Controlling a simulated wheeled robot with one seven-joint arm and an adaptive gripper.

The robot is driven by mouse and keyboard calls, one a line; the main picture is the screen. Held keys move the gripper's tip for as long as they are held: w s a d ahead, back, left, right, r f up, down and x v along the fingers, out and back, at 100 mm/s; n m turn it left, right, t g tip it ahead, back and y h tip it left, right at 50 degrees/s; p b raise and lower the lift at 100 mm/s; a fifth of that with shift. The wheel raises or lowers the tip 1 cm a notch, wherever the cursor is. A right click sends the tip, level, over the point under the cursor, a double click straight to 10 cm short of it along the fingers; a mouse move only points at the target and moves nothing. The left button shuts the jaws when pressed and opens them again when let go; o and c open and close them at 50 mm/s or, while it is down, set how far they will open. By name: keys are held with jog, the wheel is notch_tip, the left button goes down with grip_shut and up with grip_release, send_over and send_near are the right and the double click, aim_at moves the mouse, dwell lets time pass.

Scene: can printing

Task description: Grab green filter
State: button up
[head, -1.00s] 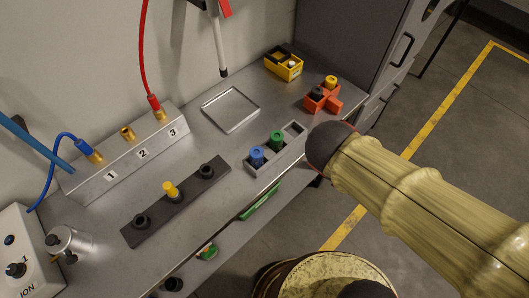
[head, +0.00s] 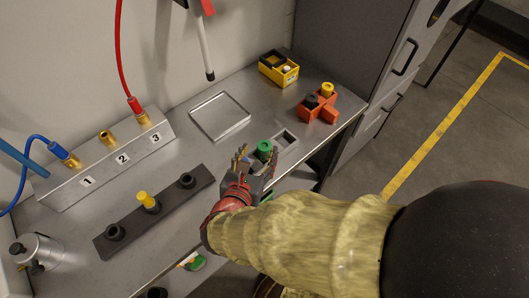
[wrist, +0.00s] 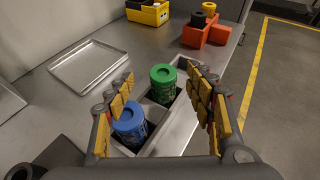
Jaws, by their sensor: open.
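The green filter (wrist: 163,85) is a small upright cylinder with a green cap. It stands in the middle compartment of a grey tray (wrist: 181,128) and also shows in the head view (head: 265,148). A blue filter (wrist: 130,122) stands in the nearer compartment; my gripper hides it in the head view. The far compartment looks empty. My gripper (wrist: 166,84) is open, with yellow-padded fingers above the tray. In the wrist view the green filter appears between the fingers, and nothing is held. In the head view the gripper (head: 255,159) is just beside the green filter.
A flat metal tray (head: 220,117) lies behind. A yellow box (head: 279,69) and an orange holder (head: 319,104) stand at the far end of the bench. A dark rack with a yellow filter (head: 149,201) is at left, before the numbered block (head: 105,160).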

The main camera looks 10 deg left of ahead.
aim_at(264, 146)
jog(key=x, duration=0.1)
jog(key=b+x, duration=0.1)
jog(key=x, duration=0.1)
jog(key=f+b+x, duration=0.1)
jog(key=x, duration=0.1)
jog(key=shift+s+d, duration=0.2)
jog(key=shift+d, duration=0.1)
jog(key=shift+w+f, duration=0.1)
jog(key=shift+w, duration=0.35)
jog(key=shift+c, duration=0.9)
jog(key=c, duration=1.1)
